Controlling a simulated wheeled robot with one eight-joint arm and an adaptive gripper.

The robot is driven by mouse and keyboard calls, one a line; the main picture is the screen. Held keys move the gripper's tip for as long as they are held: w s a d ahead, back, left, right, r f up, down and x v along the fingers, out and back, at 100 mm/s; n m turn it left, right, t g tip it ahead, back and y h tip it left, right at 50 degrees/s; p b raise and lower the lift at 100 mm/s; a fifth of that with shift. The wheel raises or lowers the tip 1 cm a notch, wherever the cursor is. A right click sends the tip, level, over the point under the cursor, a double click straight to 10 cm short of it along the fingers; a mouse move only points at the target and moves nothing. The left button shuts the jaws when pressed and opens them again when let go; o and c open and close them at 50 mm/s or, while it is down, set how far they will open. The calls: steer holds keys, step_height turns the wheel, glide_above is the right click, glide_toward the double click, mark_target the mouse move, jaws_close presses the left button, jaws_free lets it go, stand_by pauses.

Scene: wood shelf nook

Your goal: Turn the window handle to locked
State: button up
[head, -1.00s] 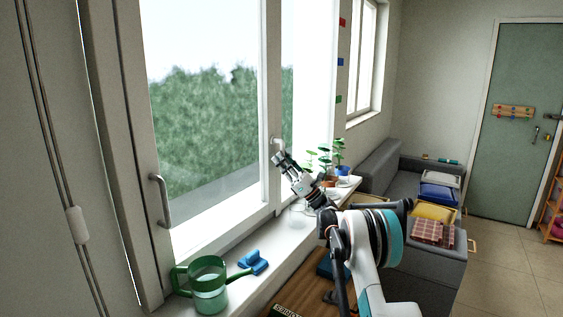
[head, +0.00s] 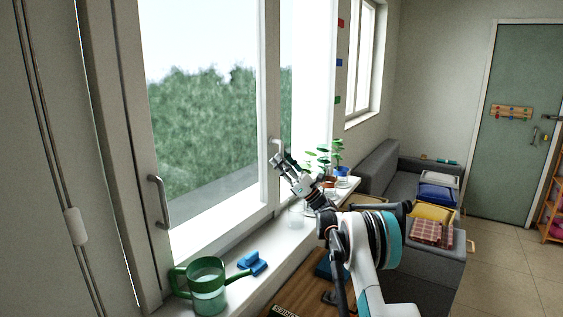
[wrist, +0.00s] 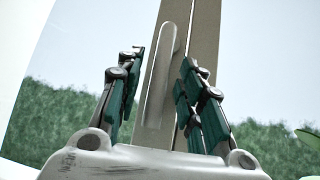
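The pale window handle (head: 276,143) is on the upright frame between the two panes. In the wrist view it is a long rounded grey bar (wrist: 163,80), running nearly along the frame strip. My gripper (head: 279,161) is in front of the frame, just below the handle's upper end. In the wrist view my gripper (wrist: 158,95) is open, with dark green-padded fingers on either side of the bar and visible gaps to it. The handle's lower part is partly hidden by my gripper in the head view.
A second grey handle (head: 160,201) is on the left window frame. A green watering can (head: 206,285) and a blue object (head: 252,263) stand on the sill (head: 232,285). Potted plants (head: 340,158) stand close behind my gripper, to its right. A grey sofa (head: 380,163) is beyond.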

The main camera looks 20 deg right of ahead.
steer(key=s+d, duration=0.8)
steer(key=d, duration=0.1)
steer(key=shift+s+f, duration=0.35)
steer(key=shift+d, duration=0.1)
